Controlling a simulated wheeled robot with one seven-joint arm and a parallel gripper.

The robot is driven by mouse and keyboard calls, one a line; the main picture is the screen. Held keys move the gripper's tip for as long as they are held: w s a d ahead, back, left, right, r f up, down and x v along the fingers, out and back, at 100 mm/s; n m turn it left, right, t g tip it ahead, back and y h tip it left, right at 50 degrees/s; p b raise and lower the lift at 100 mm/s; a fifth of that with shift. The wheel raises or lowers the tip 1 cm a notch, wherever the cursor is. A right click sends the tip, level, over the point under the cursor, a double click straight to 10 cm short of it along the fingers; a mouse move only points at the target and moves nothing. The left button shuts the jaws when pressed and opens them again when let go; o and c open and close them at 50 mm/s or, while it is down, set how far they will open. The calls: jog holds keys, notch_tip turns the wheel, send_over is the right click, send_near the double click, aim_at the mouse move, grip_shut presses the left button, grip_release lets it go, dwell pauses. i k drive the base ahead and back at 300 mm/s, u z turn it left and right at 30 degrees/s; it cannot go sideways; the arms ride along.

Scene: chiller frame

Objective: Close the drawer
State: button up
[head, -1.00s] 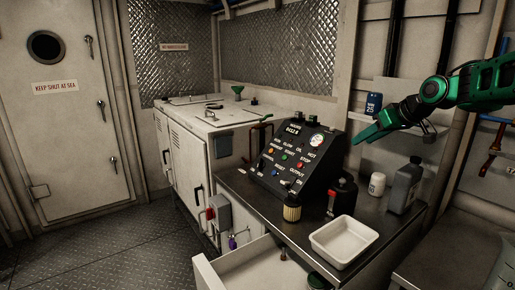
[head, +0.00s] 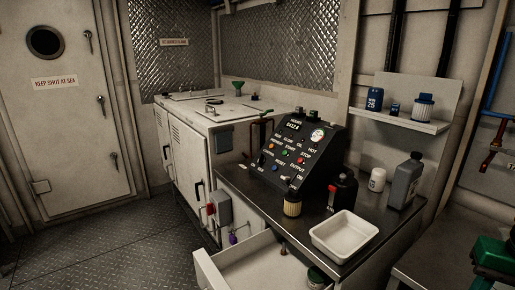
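The drawer (head: 207,272) is pale and stands pulled out from under the steel bench, at the bottom of the head view. Its front panel faces left, and its near part is cut off by the picture's lower edge. My gripper's fingertips are not in view.
The bench (head: 262,207) carries a black control panel (head: 298,158), a white tray (head: 343,236), a grey bottle (head: 405,181) and a dark bottle (head: 343,192). A wall shelf (head: 400,119) is behind. The floor (head: 120,240) left of the drawer is clear.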

aim_at(256, 262)
jog(key=u, duration=1.45)
jog(key=k, duration=0.85)
jog(key=z, duration=0.3)
jog(key=i, duration=0.5)
jog(key=u, duration=0.05)
